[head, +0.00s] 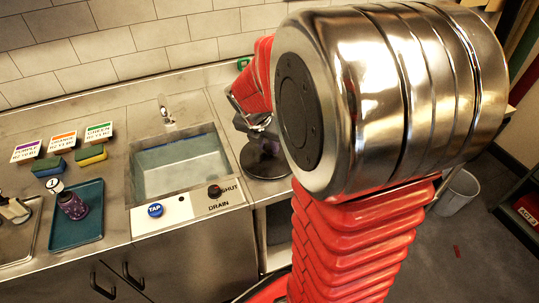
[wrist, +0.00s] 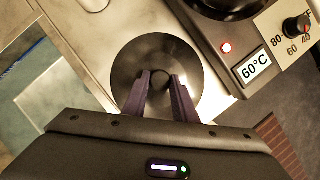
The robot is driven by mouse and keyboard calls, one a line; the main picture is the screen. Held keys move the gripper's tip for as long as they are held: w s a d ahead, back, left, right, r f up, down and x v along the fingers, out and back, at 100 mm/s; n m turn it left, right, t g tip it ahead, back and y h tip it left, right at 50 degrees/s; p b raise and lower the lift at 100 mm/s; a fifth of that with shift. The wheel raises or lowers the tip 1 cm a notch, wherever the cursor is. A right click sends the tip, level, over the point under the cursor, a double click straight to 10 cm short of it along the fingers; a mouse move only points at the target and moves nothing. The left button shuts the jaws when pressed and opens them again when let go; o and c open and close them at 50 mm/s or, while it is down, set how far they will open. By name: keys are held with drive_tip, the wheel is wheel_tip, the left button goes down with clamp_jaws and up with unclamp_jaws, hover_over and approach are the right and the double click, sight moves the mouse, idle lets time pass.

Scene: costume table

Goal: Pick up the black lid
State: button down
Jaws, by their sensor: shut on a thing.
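The black lid (wrist: 128,66) is a round, dark disc with a small knob at its middle, seen from above in the wrist view. My gripper (wrist: 161,84) has its two purple-dark fingers shut on the lid's knob. In the head view the lid (head: 262,164) shows right of the sink, partly hidden by my arm, with my gripper (head: 262,128) right above it. I cannot tell whether the lid touches the surface beneath it.
A sink (head: 180,167) lies left of the lid, with a blue TAP button (head: 155,210) and a DRAIN knob (head: 214,191) in front. A blue tray (head: 88,228) holds a purple jar (head: 72,206). A heater panel reading 60°C (wrist: 252,68) stands beside the lid.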

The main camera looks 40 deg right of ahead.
sight(268, 148)
wheel_tip(268, 148, up, 10)
idle(0.7)
idle(0.5)
